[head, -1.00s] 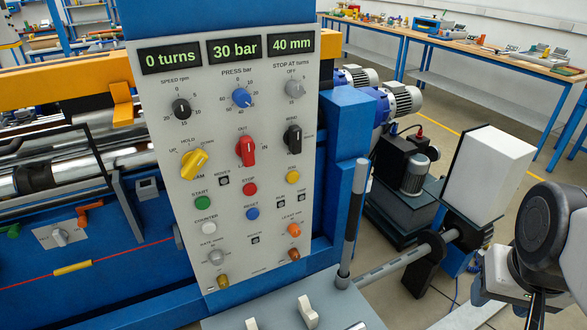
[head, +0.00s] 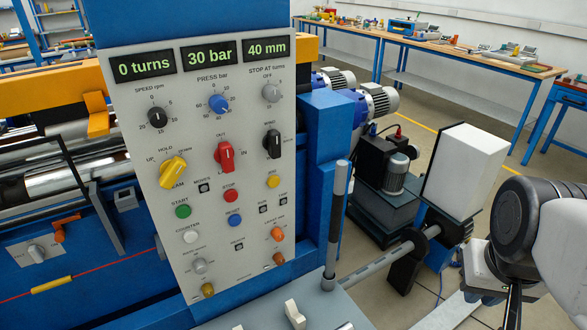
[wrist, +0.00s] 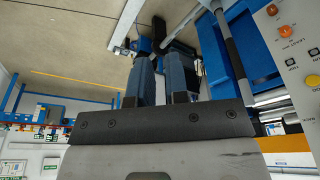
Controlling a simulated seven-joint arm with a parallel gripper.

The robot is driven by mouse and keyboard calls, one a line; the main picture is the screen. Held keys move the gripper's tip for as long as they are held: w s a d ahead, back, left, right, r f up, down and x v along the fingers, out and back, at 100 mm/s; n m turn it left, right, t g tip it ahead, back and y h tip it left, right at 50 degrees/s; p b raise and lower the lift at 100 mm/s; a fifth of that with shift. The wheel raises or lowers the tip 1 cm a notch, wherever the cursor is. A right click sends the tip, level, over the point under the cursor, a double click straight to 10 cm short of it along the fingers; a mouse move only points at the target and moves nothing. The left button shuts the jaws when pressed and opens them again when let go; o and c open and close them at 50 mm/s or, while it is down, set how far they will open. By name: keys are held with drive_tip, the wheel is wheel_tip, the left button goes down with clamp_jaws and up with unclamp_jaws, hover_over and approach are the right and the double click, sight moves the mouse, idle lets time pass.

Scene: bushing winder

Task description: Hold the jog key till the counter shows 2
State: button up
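The grey control panel (head: 139,88) stands left of centre in the head view. Its left display, the turns counter (head: 143,65), reads "0 turns". A round yellow key (head: 273,181) is on the panel's right side, left of the blue post; its label is too small to read surely, so I cannot confirm that it is the jog key. The wrist view shows a yellow key (wrist: 312,81) at its right edge. My gripper (wrist: 165,65) shows two dark fingers with a narrow empty gap between them. It is apart from the panel; its fingertips are not clear in the head view.
Other displays read "30 bar" (head: 211,56) and "40 mm" (head: 267,48). Near the yellow key are a red stop button (head: 230,195), a blue button (head: 234,220) and an orange knob (head: 277,234). A dark upright lever (head: 338,215) stands right of the panel.

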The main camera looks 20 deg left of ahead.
clamp_jaws()
drive_tip(key=shift+w, duration=0.1)
idle(1.4)
drive_tip(key=w+a+f+n+t+h, duration=0.2)
drive_tip(key=w+a+n+t+h, duration=0.1)
drive_tip(key=w+a+n, duration=0.4)
drive_tip(key=w+a+f+n+t+h, duration=0.1)
drive_tip(key=w+a+n+t+h, duration=0.15)
drive_tip(key=w+n, duration=0.5)
drive_tip(key=w+a+f+n+t+y, duration=0.1)
drive_tip(key=a+f+n+t+y, duration=0.1)
drive_tip(key=a, duration=0.5)
drive_tip(key=w+a+f+n+t+y, duration=0.1)
drive_tip(key=w+a+n+t+y, duration=0.1)
drive_tip(key=a+n, duration=0.3)
drive_tip(key=w+a+f+n+t+y, duration=0.2)
drive_tip(key=a+n+t, duration=0.1)
drive_tip(key=a, duration=0.7)
drive_tip(key=shift+a+f, duration=0.3)
drive_tip(key=shift+f, duration=0.05)
drive_tip(key=shift+w+a, duration=0.15)
